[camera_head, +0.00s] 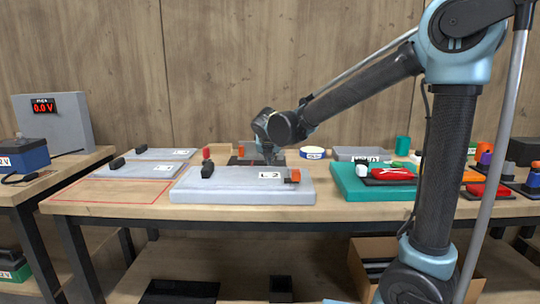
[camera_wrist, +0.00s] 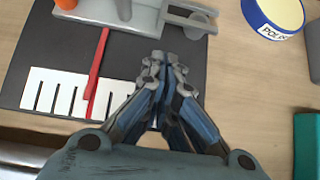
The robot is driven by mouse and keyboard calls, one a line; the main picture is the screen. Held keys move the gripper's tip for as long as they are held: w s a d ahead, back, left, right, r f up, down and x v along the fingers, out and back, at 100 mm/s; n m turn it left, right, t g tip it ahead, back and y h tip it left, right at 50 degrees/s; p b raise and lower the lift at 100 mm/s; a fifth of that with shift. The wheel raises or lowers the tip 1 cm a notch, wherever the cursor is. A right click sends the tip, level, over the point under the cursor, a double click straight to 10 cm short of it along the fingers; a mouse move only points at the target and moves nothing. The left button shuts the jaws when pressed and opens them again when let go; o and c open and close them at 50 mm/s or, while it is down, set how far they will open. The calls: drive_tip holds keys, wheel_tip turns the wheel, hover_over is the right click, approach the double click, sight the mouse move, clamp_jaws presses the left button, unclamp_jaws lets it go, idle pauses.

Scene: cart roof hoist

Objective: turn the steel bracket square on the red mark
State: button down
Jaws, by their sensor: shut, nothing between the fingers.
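In the wrist view a dark plate (camera_wrist: 125,55) carries a grey metal piece (camera_wrist: 140,18) along its top edge, with a slotted arm reaching right over a round grey disc. This may be the steel bracket; its top is cut off by the frame. A thin red bar (camera_wrist: 97,70) lies left of my gripper, across a white strip with black lines (camera_wrist: 55,95). My gripper (camera_wrist: 165,58) is shut and empty, its tips over the plate's right part, just below the grey piece. In the head view my gripper (camera_head: 270,158) points down behind the grey L2 panel; the bracket is not clear there.
A blue-rimmed POLISH tin (camera_wrist: 272,15) lies to the right. A teal tray (camera_head: 345,180) is further right. Bare wood shows between plate and tin.

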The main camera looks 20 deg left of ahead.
drive_tip(key=shift+w+a+r, duration=0.1)
drive_tip(key=shift+w+a, duration=0.1)
drive_tip(key=shift+w, duration=0.7)
drive_tip(key=shift+w+a, duration=0.2)
drive_tip(key=shift+w, duration=0.7)
drive_tip(key=shift+w, duration=0.6)
drive_tip(key=shift+s, duration=0.15)
